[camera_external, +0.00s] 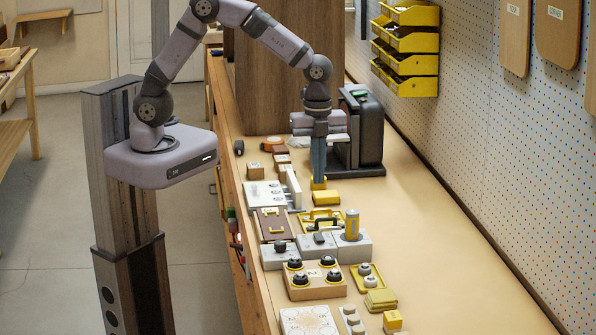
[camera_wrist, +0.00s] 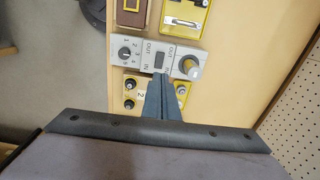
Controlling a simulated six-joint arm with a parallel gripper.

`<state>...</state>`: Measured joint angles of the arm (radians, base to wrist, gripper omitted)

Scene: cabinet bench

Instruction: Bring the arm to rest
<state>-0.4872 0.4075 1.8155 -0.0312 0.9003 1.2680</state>
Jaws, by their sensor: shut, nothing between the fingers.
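My gripper (camera_external: 318,178) hangs from the arm, pointing down over the bench among the row of fixtures. Its fingers are shut with nothing between them. In the wrist view the closed fingers (camera_wrist: 161,85) overlap the near edge of a grey panel. A small yellow block (camera_external: 318,185) shows at the fingertips in the external view; I cannot tell if they touch it. The arm is raised and bent, with its forearm sloping down to the wrist.
A grey panel with a dial (camera_wrist: 125,53) and knob (camera_wrist: 189,66) lies beyond the fingers. A board with several black knobs (camera_external: 313,278) is nearer the camera. A black machine (camera_external: 361,125) stands behind my gripper. The bench's right side (camera_external: 435,235) is clear.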

